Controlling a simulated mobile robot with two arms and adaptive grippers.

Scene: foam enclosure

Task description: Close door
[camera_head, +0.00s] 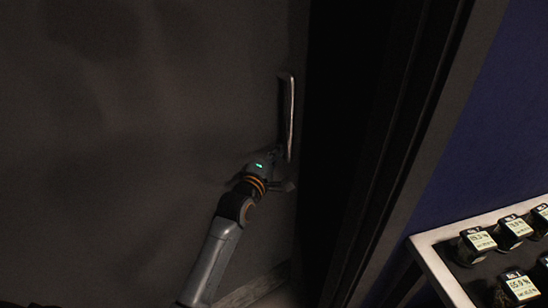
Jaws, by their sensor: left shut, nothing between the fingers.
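A large dark grey door (140,130) fills the left half of the head view. A long pale upright handle (290,118) is on it near its right edge. A dark gap shows between that edge and the door frame (420,150), so the door stands ajar. My left gripper (279,153) is shut and empty at the lower end of the handle, close to the door face. I cannot tell whether it touches the handle or the door. My right gripper is out of view.
A strip of floor (255,288) shows below the door.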

